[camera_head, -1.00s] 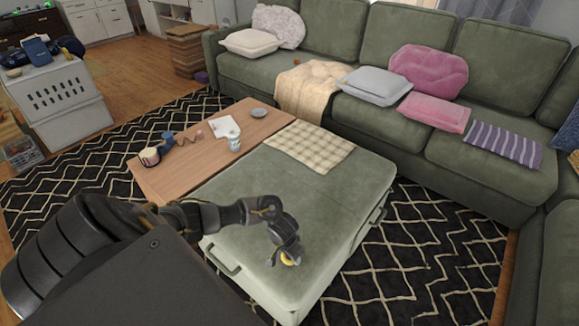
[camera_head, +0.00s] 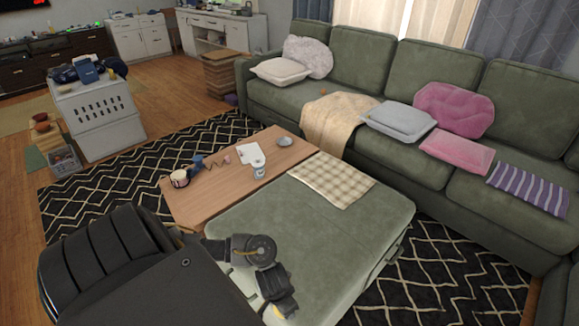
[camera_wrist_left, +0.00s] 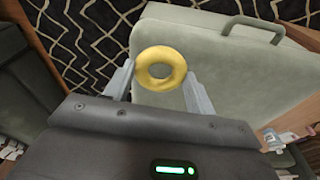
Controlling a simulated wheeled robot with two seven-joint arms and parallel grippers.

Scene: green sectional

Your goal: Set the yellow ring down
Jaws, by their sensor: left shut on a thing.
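The yellow ring (camera_wrist_left: 160,68) is a thick, smooth ring held between the two fingers of my left gripper (camera_wrist_left: 159,82) in the left wrist view. The gripper is shut on it. Below and beyond the ring in that view are the patterned rug and the green ottoman (camera_wrist_left: 205,55). In the head view my left gripper (camera_head: 284,306) is over the near-left part of the green ottoman (camera_head: 330,235), and the ring is hidden there. I cannot tell the exact height of the ring above the surface. My right gripper is not in view.
A wooden table (camera_head: 215,195) beside the ottoman holds a mug (camera_head: 180,178), a cup (camera_head: 259,171), papers and a small dish (camera_head: 284,141). A checkered cloth (camera_head: 331,180) covers the ottoman's far end. Its middle is bare. A green sectional (camera_head: 390,130) stands behind.

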